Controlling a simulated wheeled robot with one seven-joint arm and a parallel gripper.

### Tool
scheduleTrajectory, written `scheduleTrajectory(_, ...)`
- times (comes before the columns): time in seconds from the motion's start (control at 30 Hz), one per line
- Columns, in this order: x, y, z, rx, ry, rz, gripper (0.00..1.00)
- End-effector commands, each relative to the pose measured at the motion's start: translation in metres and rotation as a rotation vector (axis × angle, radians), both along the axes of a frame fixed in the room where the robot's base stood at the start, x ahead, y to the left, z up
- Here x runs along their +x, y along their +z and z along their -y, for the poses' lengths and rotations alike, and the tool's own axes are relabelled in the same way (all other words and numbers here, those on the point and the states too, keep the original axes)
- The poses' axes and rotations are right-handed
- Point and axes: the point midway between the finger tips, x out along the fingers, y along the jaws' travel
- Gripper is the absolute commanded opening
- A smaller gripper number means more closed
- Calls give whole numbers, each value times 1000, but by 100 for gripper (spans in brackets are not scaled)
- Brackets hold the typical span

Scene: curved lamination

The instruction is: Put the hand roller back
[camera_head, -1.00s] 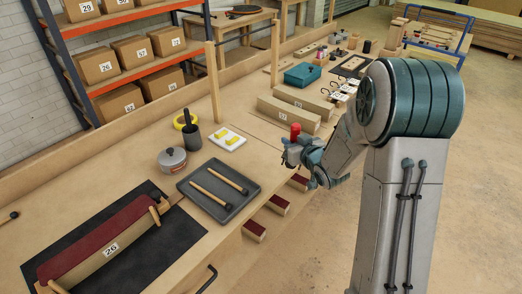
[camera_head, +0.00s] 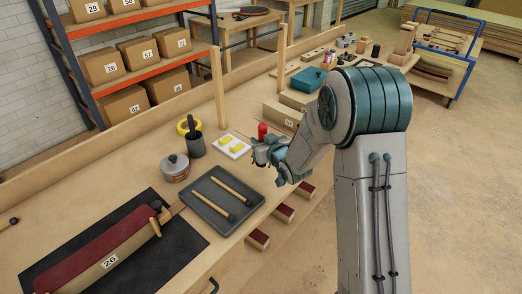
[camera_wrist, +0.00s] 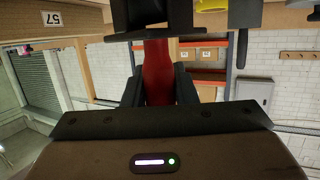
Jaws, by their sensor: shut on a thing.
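The hand roller (camera_wrist: 157,75) shows in the wrist view as a red handle between the two dark fingers. My gripper (camera_wrist: 158,88) is shut on that handle. In the head view the red end of the roller (camera_head: 262,131) stands up above my gripper (camera_head: 268,150), near the bench's front edge. My gripper is right of the white board and beyond the dark grey tray (camera_head: 199,207). The tray holds two wooden-handled tools. The lower part of the roller is hidden by my gripper in the head view.
A white board (camera_head: 238,153) with yellow blocks, a dark cup (camera_head: 196,148), yellow tape (camera_head: 182,125) and a lidded pot (camera_head: 175,168) stand near the tray. Long wooden blocks (camera_head: 280,117) and a teal box (camera_head: 307,79) lie farther back. An upright post (camera_head: 219,90) rises behind.

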Motion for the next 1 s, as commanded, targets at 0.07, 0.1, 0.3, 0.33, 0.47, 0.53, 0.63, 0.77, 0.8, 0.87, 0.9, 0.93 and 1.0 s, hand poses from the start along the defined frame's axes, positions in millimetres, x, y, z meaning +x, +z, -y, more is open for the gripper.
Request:
scheduleTrajectory(0.07,0,-3,-3,0,0,1,0)
scheduleTrajectory(0.1,0,-6,-3,1,-1,0,0)
scheduleTrajectory(0.3,0,-32,-3,-1,0,0,0)
scheduleTrajectory(0.33,0,-35,-3,0,1,-1,0)
scheduleTrajectory(0.47,0,-40,-3,1,1,3,0)
scheduleTrajectory(0.53,0,-40,-3,1,1,3,0)
scheduleTrajectory(0.63,0,-40,-3,1,1,3,0)
scheduleTrajectory(0.77,0,-43,-3,1,1,3,0)
scheduleTrajectory(0.8,0,-44,-3,1,1,3,0)
scheduleTrajectory(0.87,0,-45,-3,1,1,3,0)
scheduleTrajectory(0.9,0,-46,-3,1,1,3,0)
scheduleTrajectory(0.93,0,-47,-3,0,0,2,0)
scheduleTrajectory(1.0,0,-48,-2,0,0,1,0)
